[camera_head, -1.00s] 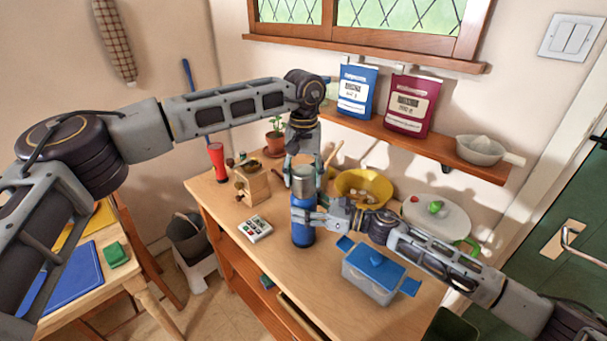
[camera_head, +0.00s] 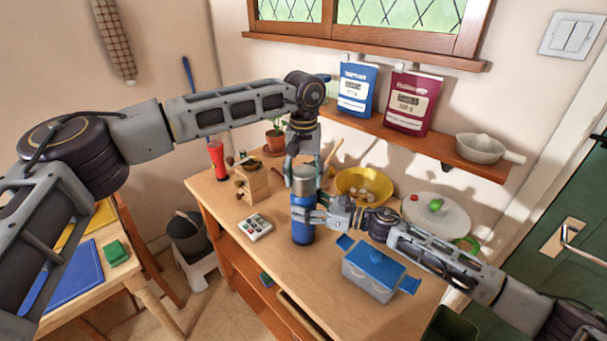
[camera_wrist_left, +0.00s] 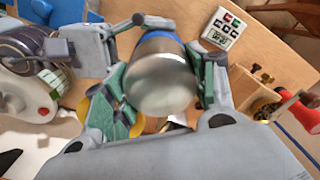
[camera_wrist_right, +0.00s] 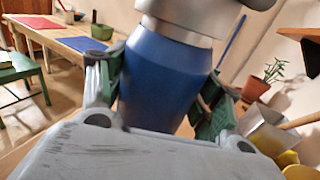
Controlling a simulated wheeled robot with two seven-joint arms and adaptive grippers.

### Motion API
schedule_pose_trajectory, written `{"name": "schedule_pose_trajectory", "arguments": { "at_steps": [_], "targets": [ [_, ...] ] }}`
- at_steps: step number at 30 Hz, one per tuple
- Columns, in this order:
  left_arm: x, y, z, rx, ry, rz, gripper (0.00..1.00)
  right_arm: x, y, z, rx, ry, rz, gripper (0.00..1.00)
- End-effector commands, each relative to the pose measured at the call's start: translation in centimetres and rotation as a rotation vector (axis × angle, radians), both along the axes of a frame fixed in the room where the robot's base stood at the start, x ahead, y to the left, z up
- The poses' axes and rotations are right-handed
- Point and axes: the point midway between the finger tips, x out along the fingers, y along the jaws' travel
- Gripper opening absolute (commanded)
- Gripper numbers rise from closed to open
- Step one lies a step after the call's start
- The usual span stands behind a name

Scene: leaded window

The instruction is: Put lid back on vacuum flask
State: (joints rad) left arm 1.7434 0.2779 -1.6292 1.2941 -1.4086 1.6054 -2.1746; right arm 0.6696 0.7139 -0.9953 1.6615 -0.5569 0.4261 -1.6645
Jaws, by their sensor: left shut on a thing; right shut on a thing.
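A blue vacuum flask (camera_head: 303,231) stands upright on the wooden counter; it fills the middle of the right wrist view (camera_wrist_right: 160,80). A silver lid (camera_head: 303,181) is on top of the flask's neck, in line with it; it also shows from above in the left wrist view (camera_wrist_left: 160,80). My left gripper (camera_head: 303,172) points down from above and is shut on the lid, a finger on each side. My right gripper (camera_head: 302,214) comes from the right and is shut on the flask's upper body. Whether the lid is fully seated is hard to tell.
A blue-lidded container (camera_head: 374,270) stands right of the flask, below my right arm. A timer (camera_head: 255,227) and a wooden grinder (camera_head: 250,184) stand to the left.

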Motion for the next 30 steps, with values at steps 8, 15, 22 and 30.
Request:
{"name": "schedule_pose_trajectory", "arguments": {
  "at_steps": [8,15,22,30],
  "targets": [
    [-0.01,0.00,-0.34,0.000,0.000,0.000,0.34,0.04,-0.04,0.01,0.000,-0.001,-0.001,0.22],
    [-0.02,-0.01,-0.38,0.000,0.001,-0.023,0.34,0.04,-0.04,0.01,0.000,0.000,-0.001,0.00],
    [-0.05,-0.01,-0.41,-0.001,0.002,-0.169,0.34,0.04,-0.04,0.00,0.000,0.000,-0.001,0.00],
    [-0.03,-0.01,-0.37,-0.002,0.001,-0.391,0.34,0.04,-0.04,-0.01,0.000,0.000,-0.001,0.00]
  ]
}}
